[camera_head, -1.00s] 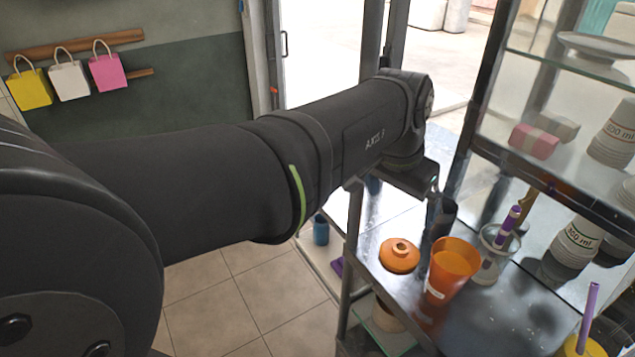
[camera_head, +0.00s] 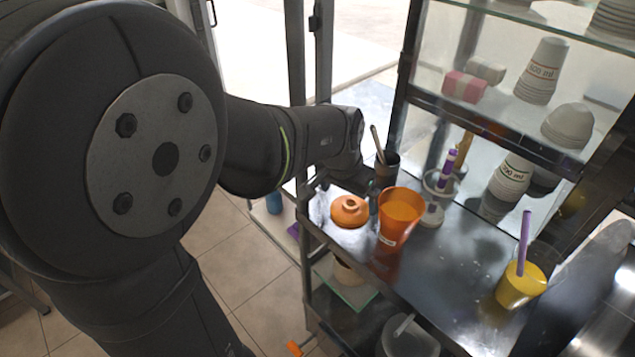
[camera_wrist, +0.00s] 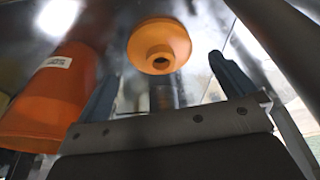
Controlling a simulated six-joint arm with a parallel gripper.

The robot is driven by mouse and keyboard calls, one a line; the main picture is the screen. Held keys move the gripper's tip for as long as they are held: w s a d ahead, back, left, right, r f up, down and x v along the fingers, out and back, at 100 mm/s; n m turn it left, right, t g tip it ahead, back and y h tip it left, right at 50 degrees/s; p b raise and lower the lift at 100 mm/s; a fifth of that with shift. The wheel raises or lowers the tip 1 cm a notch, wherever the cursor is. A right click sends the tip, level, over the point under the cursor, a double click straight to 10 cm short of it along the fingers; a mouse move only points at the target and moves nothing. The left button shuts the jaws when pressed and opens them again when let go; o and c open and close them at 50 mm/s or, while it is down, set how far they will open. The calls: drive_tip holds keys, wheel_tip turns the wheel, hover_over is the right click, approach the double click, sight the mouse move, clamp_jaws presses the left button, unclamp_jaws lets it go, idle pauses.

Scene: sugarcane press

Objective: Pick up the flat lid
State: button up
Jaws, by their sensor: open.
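An orange round lid (camera_head: 349,211) with a raised ring-shaped knob lies on the dark metal counter, left of an orange cup (camera_head: 398,218). In the wrist view the lid (camera_wrist: 160,45) shows ahead, roughly between my two fingers. My gripper (camera_wrist: 163,72) is open and empty, one dark finger to each side; the left finger stands between the lid and the orange cup (camera_wrist: 48,95). I cannot tell whether the fingers touch the lid. In the head view my wrist is just behind the lid and hides most of the gripper.
A dark cup with a metal utensil (camera_head: 385,168) stands behind the orange cup. A clear cup with a purple item (camera_head: 442,183) is to its right. A yellow drink with a purple straw (camera_head: 520,285) is farther right.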

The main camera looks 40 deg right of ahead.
sight(350, 202)
drive_tip(key=shift+x, duration=1.95)
drive_tip(key=shift+d, duration=0.1)
drive_tip(key=shift+c, duration=0.2)
drive_tip(key=c, duration=0.9)
